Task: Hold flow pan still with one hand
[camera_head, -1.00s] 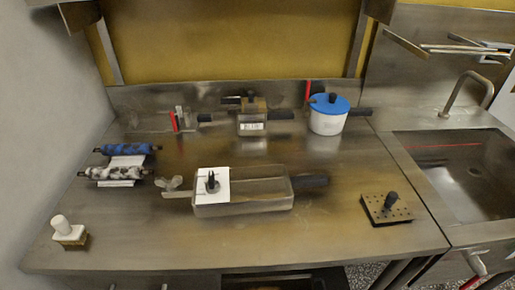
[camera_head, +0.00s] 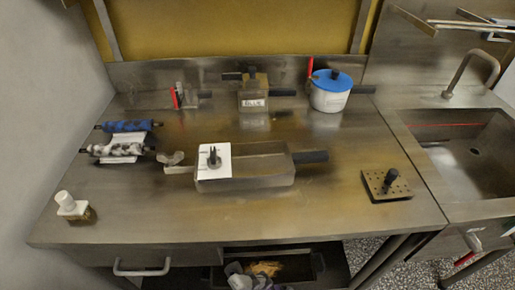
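A shallow metal pan (camera_head: 262,180), which looks like the flow pan, sits in the middle of the steel counter. Its black handle (camera_head: 311,157) points right. A white card (camera_head: 213,172) with a small dark upright knob (camera_head: 213,156) covers its left part. A small grey piece (camera_head: 172,159) lies against the pan's left end. Neither of my grippers shows in the head view, and nothing is seen touching the pan.
The steel counter (camera_head: 250,222) is clear in front of the pan. Blue (camera_head: 128,126) and mottled (camera_head: 117,150) rollers lie left. A white pot with blue lid (camera_head: 330,96) and a labelled box (camera_head: 253,97) stand behind. A perforated plate (camera_head: 387,185) lies right, before the sink (camera_head: 470,160).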

